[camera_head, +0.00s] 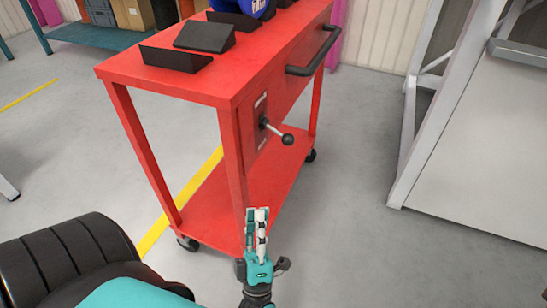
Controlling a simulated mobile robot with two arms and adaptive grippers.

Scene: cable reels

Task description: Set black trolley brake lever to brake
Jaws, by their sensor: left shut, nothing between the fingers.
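The trolley (178,82) is red, with a top deck, a lower shelf and dark castors. The lever is a metal rod with a black ball knob, sticking out to the right and slightly down. The plate's lettering is too small to read. My left gripper (258,212), teal and grey, points up in the lower middle, in front of the lower shelf. It is shut and empty, below the lever and apart from it. My right gripper is not in view.
A black handle (315,50) sticks out from the trolley's side above and right of the lever. Black wedge blocks (205,37) and a blue reel (252,6) are on the deck. A grey metal frame (425,130) stands at the right. Grey floor (345,200) between is clear.

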